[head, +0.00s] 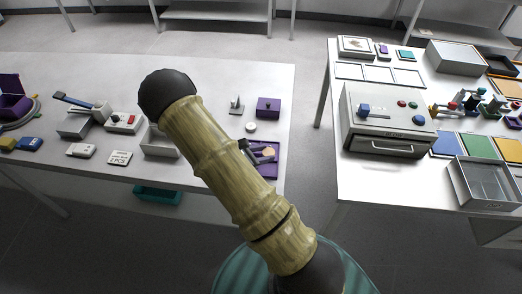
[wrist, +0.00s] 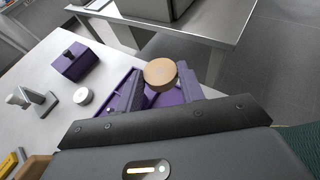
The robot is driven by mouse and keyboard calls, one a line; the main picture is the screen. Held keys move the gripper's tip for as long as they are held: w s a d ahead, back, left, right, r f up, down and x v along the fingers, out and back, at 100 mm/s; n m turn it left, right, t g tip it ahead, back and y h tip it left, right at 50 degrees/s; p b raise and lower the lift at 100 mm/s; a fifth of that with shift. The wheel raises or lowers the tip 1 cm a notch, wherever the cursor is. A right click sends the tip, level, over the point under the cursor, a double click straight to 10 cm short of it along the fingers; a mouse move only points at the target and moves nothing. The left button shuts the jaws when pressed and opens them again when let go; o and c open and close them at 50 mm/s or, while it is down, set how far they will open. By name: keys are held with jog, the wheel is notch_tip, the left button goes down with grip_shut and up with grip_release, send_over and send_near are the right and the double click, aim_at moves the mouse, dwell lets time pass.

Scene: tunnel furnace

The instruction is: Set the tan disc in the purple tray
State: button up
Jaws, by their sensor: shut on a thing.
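The tan disc (wrist: 160,74) is held between the fingertips of my gripper (wrist: 158,84) in the wrist view. In the head view the tan disc (head: 268,153) shows as a small spot over the purple tray (head: 265,171), beside my arm. The purple tray also shows in the wrist view (wrist: 113,85), below and around the fingers. My gripper (head: 262,152) is shut on the disc and partly hidden by my arm in the head view. I cannot tell whether the disc touches the tray floor.
A purple box (wrist: 75,61) with a dark knob and a white round piece (wrist: 83,96) stand near the tray. A grey stand (wrist: 35,101) is farther left. The table's edge is close to the tray. A second table (head: 345,185) carries a grey machine (head: 388,125).

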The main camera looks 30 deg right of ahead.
aim_at(262, 167)
jog(key=shift+s, duration=0.1)
jog(key=shift+f+b, duration=2.4)
jog(key=shift+f, duration=0.9)
jog(key=shift+f+b, duration=0.45)
jog(key=shift+f, duration=0.15)
jog(key=o, duration=1.5)
jog(key=shift+a, duration=0.1)
jog(key=shift+c, duration=0.2)
jog(key=shift+r+p, duration=2.6)
jog(key=shift+r, duration=1.05)
